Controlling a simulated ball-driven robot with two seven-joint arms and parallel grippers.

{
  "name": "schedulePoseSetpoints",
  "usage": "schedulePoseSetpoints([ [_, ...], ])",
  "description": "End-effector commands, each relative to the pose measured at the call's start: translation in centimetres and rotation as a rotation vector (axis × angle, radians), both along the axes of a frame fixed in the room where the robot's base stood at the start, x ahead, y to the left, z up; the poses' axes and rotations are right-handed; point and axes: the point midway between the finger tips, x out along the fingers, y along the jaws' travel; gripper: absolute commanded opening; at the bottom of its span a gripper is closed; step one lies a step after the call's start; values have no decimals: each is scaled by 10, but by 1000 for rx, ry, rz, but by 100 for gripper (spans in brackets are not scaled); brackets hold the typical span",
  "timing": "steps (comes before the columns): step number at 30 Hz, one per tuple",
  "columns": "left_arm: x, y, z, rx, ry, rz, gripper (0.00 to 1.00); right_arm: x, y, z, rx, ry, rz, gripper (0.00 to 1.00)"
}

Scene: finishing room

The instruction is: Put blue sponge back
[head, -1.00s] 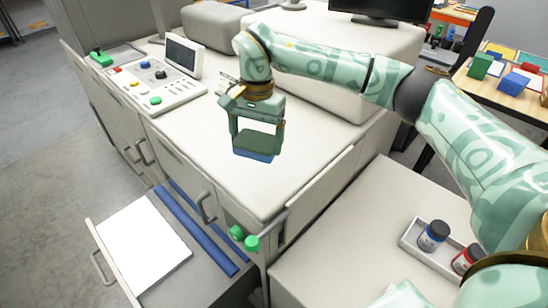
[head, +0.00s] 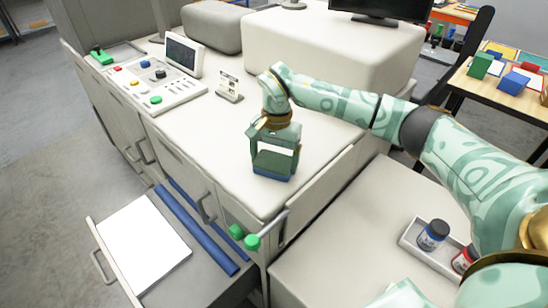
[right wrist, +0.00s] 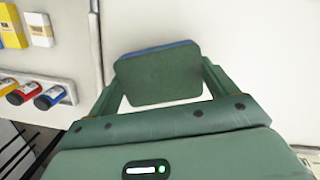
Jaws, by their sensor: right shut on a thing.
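The sponge (head: 272,177) shows a blue layer below and a dark green layer above. My right gripper (head: 274,163) is shut on it, over the white counter (head: 205,125). I cannot tell whether the sponge touches the counter. In the right wrist view the sponge (right wrist: 158,76) sits between the two fingers, its green face toward the camera and a blue edge at the far side. My left gripper is not in view.
A control panel (head: 160,80) and a small white card stand (head: 229,86) are on the counter at the left. An open drawer (head: 100,255) with a white sheet (head: 142,243) is below. A tray (head: 410,238) with bottles is at the right. Counter around the gripper is clear.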

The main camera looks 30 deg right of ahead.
Motion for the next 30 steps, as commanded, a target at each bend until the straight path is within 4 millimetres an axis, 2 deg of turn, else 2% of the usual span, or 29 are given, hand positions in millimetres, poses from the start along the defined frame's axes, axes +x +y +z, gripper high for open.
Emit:
schedulePoseSetpoints([
  [2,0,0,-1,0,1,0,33,0,0,-2,0,0,0,67],
  [3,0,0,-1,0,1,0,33,0,0,-2,1,1,0,88],
  [4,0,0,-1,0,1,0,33,0,0,-2,1,1,0,96],
  [5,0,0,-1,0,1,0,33,0,0,-2,1,1,0,100],
  [14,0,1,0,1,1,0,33,1,0,4,-1,-2,0,100],
  [17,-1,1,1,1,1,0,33,3,-2,19,-2,-6,0,100],
  [25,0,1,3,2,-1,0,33,8,-8,83,-1,-6,-1,100],
  [30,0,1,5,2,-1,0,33,10,-11,110,0,-3,-2,100],
])
